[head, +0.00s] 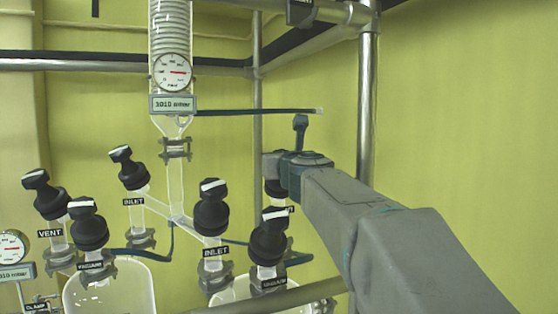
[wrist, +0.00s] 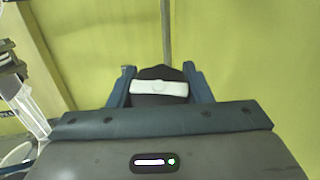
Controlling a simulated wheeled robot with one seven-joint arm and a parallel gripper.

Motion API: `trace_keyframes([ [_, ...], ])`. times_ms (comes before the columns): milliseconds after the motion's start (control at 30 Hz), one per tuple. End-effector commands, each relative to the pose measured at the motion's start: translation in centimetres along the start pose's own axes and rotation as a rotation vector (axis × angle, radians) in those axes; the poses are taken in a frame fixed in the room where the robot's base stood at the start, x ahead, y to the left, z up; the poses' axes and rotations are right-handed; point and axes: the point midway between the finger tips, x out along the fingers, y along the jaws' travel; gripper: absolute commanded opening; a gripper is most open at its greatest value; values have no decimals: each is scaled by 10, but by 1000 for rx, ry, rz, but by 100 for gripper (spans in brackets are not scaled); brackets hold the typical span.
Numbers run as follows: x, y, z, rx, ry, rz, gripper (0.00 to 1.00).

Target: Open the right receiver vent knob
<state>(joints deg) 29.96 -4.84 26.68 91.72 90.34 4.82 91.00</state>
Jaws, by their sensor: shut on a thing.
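The right receiver vent knob (head: 275,188) is black and mostly hidden behind my gripper (head: 280,166) in the head view. Part of its label shows below it. In the wrist view the knob (wrist: 158,73) sits between the two blue fingers of my gripper (wrist: 160,85), with its white stripe running across from finger to finger. My gripper is shut on this knob. The knob's valve stem is hidden.
The right vacuum knob (head: 268,240) is just below my gripper, and an inlet knob (head: 211,207) stands to its left. The left vent knob (head: 47,195) is farther left. A metal post (head: 367,110) rises behind my arm. A gauge (head: 173,72) hangs on the glass column.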

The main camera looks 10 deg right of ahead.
Motion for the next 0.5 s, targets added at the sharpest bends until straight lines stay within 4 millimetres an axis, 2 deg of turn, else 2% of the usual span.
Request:
trace_keyframes([
  [500, 0, 4, 0, -106, -1, 205, 22],
])
